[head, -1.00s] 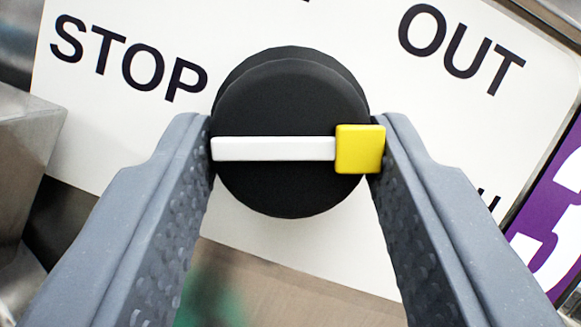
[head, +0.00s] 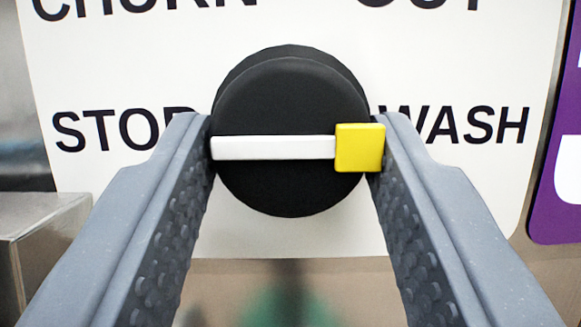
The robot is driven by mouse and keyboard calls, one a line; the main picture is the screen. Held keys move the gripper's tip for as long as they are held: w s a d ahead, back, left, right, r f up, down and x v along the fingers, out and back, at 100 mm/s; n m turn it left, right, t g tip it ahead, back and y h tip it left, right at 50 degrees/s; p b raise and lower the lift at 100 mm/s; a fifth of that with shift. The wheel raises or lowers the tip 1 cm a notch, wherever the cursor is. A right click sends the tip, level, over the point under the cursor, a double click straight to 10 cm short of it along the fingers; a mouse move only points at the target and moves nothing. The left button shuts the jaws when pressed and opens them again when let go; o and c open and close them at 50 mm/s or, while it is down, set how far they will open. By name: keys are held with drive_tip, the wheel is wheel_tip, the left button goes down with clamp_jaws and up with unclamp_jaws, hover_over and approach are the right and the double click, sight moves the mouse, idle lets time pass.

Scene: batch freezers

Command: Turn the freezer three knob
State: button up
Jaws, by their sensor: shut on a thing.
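The black round knob (head: 290,95) is at the middle of the head view, in front of a white label panel (head: 80,185). A white bar (head: 270,148) crosses it, with a yellow tip (head: 360,148) at its right end. The bar lies level and the yellow tip points right, at WASH. STOP is on the left, partly covered by my left finger. CHURN and OUT are cut off at the top. My gripper (head: 295,140) is shut on the knob, one finger on each side, at the ends of the bar.
A purple sign (head: 560,190) with part of a white mark is at the right edge. A grey metal box (head: 35,225) stands at the lower left. Below the panel is a blurred surface with a green patch (head: 285,305).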

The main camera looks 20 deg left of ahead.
drive_tip(key=shift+f, duration=0.15)
drive_tip(key=o, duration=1)
drive_tip(key=shift+w+a, duration=0.1)
drive_tip(key=shift+w, duration=0.05)
drive_tip(key=shift+v, duration=6.95)
